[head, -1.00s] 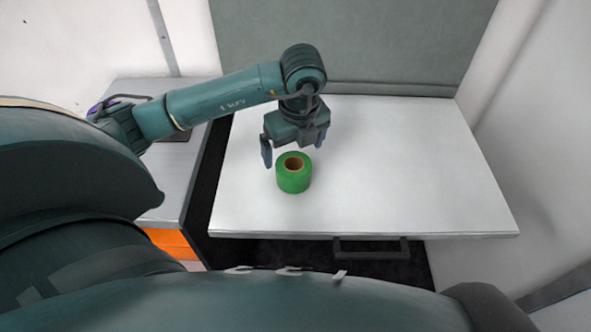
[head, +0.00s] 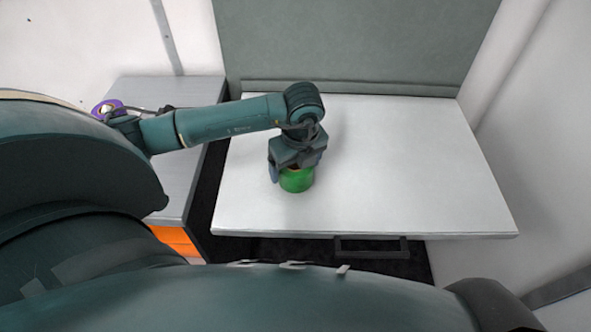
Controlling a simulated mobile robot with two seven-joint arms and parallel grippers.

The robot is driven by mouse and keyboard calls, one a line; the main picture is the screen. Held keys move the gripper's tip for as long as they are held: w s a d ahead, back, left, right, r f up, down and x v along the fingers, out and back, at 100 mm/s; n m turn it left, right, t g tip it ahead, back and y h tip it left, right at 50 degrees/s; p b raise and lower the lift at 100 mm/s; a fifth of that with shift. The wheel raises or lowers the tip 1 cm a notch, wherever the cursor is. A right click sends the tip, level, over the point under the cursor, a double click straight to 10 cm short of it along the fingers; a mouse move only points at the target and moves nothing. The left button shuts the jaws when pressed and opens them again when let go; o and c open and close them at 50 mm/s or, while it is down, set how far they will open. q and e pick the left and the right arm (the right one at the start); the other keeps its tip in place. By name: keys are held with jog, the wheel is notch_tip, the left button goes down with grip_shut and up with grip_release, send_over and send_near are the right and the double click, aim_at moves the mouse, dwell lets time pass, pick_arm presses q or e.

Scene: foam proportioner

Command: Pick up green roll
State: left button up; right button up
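The green roll (head: 297,182) stands upright on the white table top, left of its middle. My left gripper (head: 295,171) is right over it, pointing down, and covers the top of the roll and most of its brown core. One finger shows at the left side of the roll, touching or almost touching it. The other finger is hidden behind the gripper body and the roll, so I cannot tell whether the fingers hold it. My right gripper is out of view.
The white table (head: 420,175) is clear to the right of the roll. A dark handle (head: 371,246) sits below its front edge. A grey panel (head: 350,40) stands behind. At left, a grey side counter (head: 180,95) holds a purple roll (head: 107,106).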

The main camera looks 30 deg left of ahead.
pick_arm(q)
jog(key=c, duration=0.8)
jog(key=shift+r, duration=0.1)
